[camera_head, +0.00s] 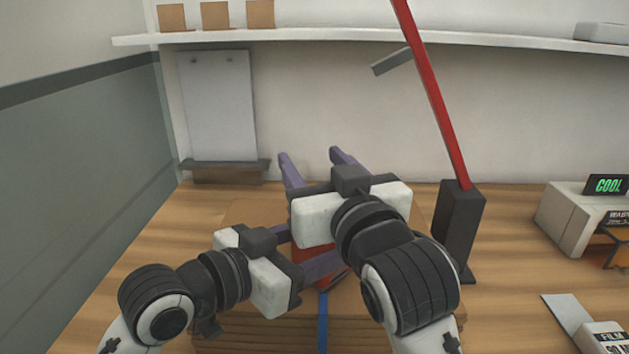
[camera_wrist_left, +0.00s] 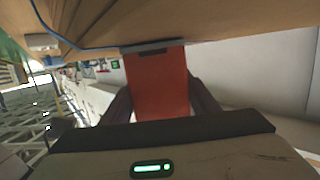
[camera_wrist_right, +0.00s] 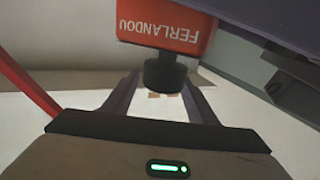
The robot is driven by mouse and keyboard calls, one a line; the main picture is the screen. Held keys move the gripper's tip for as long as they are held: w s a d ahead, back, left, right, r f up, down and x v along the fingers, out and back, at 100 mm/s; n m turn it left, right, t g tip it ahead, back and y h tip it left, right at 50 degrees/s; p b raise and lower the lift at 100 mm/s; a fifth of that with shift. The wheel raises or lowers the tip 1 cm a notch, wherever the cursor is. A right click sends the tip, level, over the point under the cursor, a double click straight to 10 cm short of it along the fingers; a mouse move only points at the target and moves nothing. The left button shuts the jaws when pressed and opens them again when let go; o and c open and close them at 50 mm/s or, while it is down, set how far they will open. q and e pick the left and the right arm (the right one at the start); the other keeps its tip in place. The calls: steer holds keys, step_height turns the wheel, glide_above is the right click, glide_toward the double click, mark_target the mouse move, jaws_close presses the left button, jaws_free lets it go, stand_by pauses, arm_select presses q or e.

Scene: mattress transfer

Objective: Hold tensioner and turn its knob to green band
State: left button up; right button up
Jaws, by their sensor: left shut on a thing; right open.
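The red tensioner (camera_head: 326,282) sits at the blue strap (camera_head: 322,325) above the cardboard stack, mostly hidden by my arms in the head view. My left gripper (camera_head: 314,250) is shut on its red body, which also shows between the fingers in the left wrist view (camera_wrist_left: 158,88). In the right wrist view, its red body (camera_wrist_right: 168,28) carries an upside-down white label, and a black knob (camera_wrist_right: 165,74) sticks out towards my right gripper. My right gripper (camera_head: 310,155) is open, its fingers pointing to the knob, which shows between the fingertips. Contact cannot be told. No green band is visible.
The cardboard stack (camera_head: 235,335) lies on the wooden table (camera_head: 130,285). A dark stand (camera_head: 460,225) with a tall red bar (camera_head: 435,95) stands to the right. White boxes with a COOL sign (camera_head: 605,185) are at far right. A shelf (camera_head: 330,35) spans the wall.

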step_height(320, 180, up, 7)
steer(key=shift+f, duration=0.1)
stand_by(0.3)
steer(key=s+a+f+n+g+y, duration=0.15)
steer(key=a+n+g, duration=0.35)
steer(key=n, duration=0.6)
steer(key=s+a+n+g+y, duration=0.1)
steer(key=s+a+n+g, duration=0.2)
steer(key=a+n, duration=0.55)
steer(key=s+d+r+n+g+h, duration=0.2)
steer(key=d+n+h, duration=0.2)
steer(key=d+n, duration=0.4)
steer(key=s+d+r+n+g+h, duration=0.2)
steer(key=d+n+g+h, duration=0.1)
steer(key=d+n, duration=0.6)
steer(key=shift+m, duration=0.25)
steer(key=x, duration=1.1)
steer(key=shift+w+a, duration=0.1)
steer(key=shift+w, duration=0.15)
